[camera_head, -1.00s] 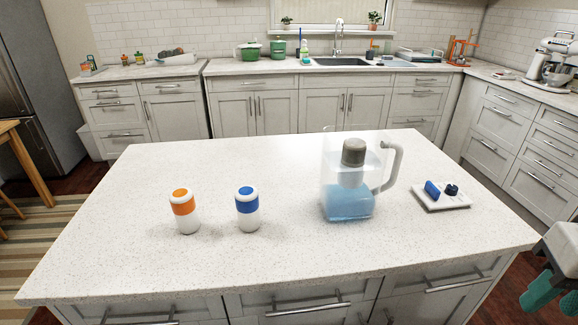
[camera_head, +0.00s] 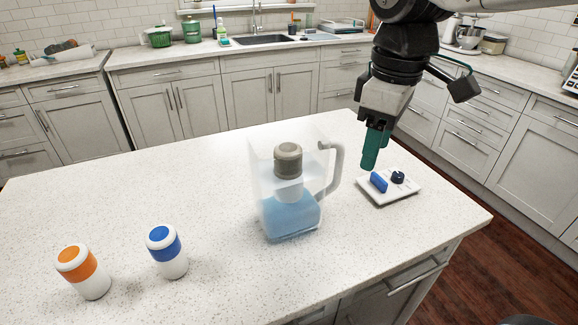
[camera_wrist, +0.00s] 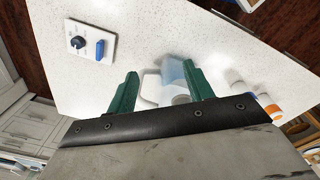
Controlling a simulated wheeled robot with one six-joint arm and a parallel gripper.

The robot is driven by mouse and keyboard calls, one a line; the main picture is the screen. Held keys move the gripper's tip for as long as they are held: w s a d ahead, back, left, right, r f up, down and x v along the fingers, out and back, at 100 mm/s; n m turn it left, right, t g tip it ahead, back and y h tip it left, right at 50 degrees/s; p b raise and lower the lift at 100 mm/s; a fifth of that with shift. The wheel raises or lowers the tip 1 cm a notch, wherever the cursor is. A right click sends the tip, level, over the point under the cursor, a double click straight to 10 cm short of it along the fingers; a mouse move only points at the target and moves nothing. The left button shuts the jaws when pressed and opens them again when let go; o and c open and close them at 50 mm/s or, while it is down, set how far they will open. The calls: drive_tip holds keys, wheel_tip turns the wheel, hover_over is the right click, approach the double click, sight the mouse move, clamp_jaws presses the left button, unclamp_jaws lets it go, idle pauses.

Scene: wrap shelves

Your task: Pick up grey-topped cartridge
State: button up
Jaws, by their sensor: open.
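The grey-topped cartridge (camera_head: 288,160) stands upright in the top of a clear pitcher (camera_head: 262,190) holding blue liquid. Its grey cap is above and its pale lower part reaches down inside. The pitcher's handle points right. In the wrist view my gripper's green fingers (camera_wrist: 163,90) are spread apart. The pitcher (camera_wrist: 172,72) shows between and beyond them, partly hidden by the right finger and the gripper body.
An orange-banded canister (camera_head: 83,270) and a blue-banded canister (camera_head: 166,250) stand at the left. The counter behind the pitcher is clear.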

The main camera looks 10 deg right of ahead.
sight(285, 148)
drive_tip(key=w+a+n, duration=0.2)
drive_tip(key=a+n, duration=0.1)
drive_tip(key=a, duration=0.1)
drive_tip(key=w+a+n, duration=0.3)
drive_tip(key=a, duration=0.1)
drive_tip(key=w+a+n, duration=0.2)
drive_tip(key=a, duration=0.3)
drive_tip(key=shift+w+r+n+g, duration=0.3)
drive_tip(key=shift+w+n, duration=0.05)
drive_tip(key=shift+n, duration=0.05)
drive_tip(key=shift+a+f, duration=0.15)
drive_tip(key=shift+f, duration=0.15)
wheel_tip(285, 148, down, 7)
drive_tip(key=shift+f, duration=0.1)
drive_tip(key=shift+c, duration=0.3)
drive_tip(key=c, duration=0.6)
